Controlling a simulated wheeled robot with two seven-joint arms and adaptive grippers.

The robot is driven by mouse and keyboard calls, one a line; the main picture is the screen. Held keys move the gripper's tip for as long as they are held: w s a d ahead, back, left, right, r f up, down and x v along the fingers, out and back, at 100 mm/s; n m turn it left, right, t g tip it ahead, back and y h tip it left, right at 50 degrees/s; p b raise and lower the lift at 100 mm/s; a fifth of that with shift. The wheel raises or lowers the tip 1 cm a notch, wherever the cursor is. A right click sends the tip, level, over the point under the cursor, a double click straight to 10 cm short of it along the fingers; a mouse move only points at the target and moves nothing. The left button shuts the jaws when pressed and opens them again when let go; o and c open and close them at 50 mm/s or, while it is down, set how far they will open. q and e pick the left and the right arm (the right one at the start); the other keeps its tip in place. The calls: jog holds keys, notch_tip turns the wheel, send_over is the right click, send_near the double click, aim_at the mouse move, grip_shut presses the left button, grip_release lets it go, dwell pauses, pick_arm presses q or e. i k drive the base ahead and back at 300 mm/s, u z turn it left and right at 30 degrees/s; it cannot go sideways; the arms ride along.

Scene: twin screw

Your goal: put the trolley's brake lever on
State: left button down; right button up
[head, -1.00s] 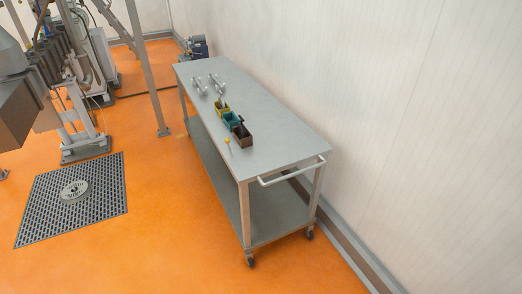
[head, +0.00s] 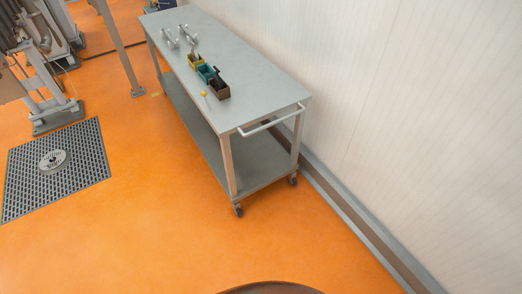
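The grey metal trolley (head: 258,87) stands in the upper middle of the head view, its long side near the white wall. It has a flat top, a lower shelf (head: 205,135) and a push handle (head: 272,122) at its near end. Two dark castors show at the near end, the left one (head: 238,210) and the right one (head: 293,180). The brake lever is too small to make out on either castor. Neither of my grippers is in view.
On the trolley top are a yellow bin (head: 195,61), a teal bin (head: 207,74), a brown bin (head: 219,90) and metal parts. A floor drain grate (head: 80,155) lies at left, with machinery behind it. Open orange floor (head: 150,240) lies in front of the trolley.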

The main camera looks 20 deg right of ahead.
aim_at(203, 93)
jog(key=u, duration=0.85)
jog(key=i, duration=2.6)
jog(key=z, duration=1.7)
